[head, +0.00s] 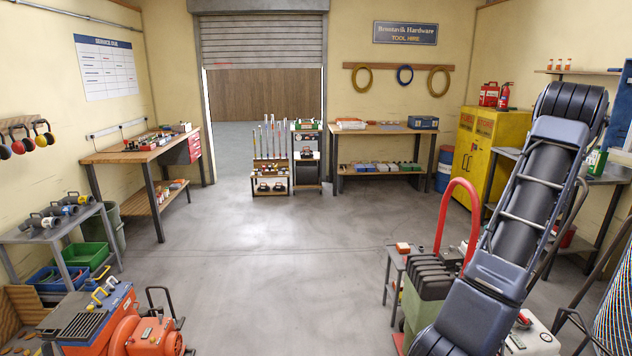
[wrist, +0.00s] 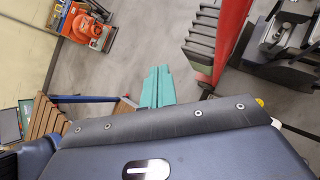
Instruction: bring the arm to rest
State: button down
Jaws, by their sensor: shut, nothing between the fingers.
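My gripper (wrist: 157,85) shows in the wrist view as two teal fingers pressed together, with nothing between them. They point away from the dark bar and blue-grey body at the bottom of that view. Grey floor lies behind the fingertips, and they appear clear of other things. In the head view my arm (head: 530,190), black and blue-grey, rises on the right side, bent at its top. I cannot make out the gripper in the head view.
A green machine (head: 430,290) with dark plates and a red handle (head: 452,210) stands close by my arm. An orange machine (head: 150,335) is at lower left. A steel bench (head: 610,170) and yellow cabinet (head: 488,145) line the right wall. The middle floor is clear.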

jog(key=s+a+r+n+g+h, duration=0.15)
jog(key=a+r+n, duration=0.35)
jog(key=a, duration=0.5)
jog(key=s+a+r+n+g+h, duration=0.1)
jog(key=s+a+r+n, duration=0.2)
jog(key=a+r+n, duration=0.5)
jog(key=s+a+r+n+g+h, duration=0.1)
jog(key=s+a+r+n, duration=0.15)
jog(key=a, duration=0.95)
jog(key=s+a+r+n+t+h, duration=0.1)
jog(key=s+a+n+h, duration=0.1)
jog(key=s+a+n, duration=0.5)
jog(key=s+a+r+n+t+h, duration=0.1)
jog(key=s+a+n, duration=0.6)
jog(key=s, duration=0.7)
jog(key=shift+s+r+h, duration=0.25)
jog(key=shift+r+h, duration=0.1)
jog(key=shift+r, duration=0.35)
jog(key=shift+n, duration=0.25)
